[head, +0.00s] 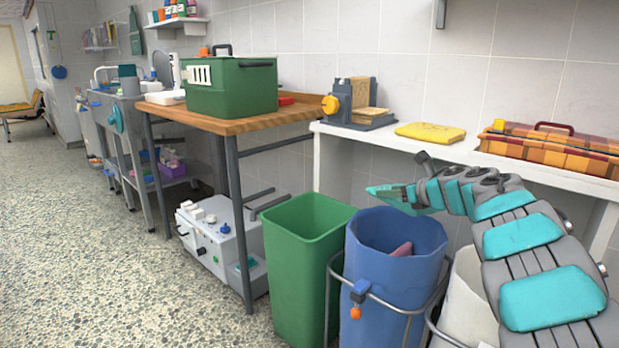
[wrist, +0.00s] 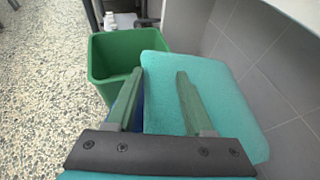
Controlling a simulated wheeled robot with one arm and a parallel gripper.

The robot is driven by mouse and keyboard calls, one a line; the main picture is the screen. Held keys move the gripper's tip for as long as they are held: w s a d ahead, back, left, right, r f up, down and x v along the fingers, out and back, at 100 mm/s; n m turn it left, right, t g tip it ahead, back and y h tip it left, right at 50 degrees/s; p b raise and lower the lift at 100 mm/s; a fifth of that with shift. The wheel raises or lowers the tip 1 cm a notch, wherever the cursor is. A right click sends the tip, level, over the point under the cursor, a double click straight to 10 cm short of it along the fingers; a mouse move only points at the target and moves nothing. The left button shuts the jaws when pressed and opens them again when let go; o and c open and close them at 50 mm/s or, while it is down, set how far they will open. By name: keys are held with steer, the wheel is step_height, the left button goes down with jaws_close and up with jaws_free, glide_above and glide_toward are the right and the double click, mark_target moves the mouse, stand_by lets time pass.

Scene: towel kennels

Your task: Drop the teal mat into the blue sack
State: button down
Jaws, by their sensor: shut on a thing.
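The teal mat (wrist: 225,95) lies flat under the fingers of my gripper (wrist: 158,73) in the wrist view and reaches out to the right. My gripper is shut on it. In the head view the mat (head: 381,190) shows nearly edge-on at the end of my arm, above the rim of the blue sack (head: 385,290). The sack stands open in a metal frame with an orange tag, and a pinkish thing (head: 402,249) shows inside. In the wrist view the mat and fingers hide nearly all of the sack.
A green bin (head: 300,270) stands left of the sack, and a white sack (head: 468,305) stands right, partly behind my arm. A white shelf (head: 480,158) behind holds a yellow cloth (head: 430,132) and a plaid case (head: 550,150). The floor at left is clear.

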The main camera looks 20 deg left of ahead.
step_height(320, 180, down, 5)
steer(key=b, duration=0.3)
steer(key=shift+r, duration=0.1)
steer(key=shift+c, duration=1)
jaws_free()
steer(key=shift+d, duration=0.1)
steer(key=shift+b+v, duration=0.55)
steer(key=shift+v, duration=3.3)
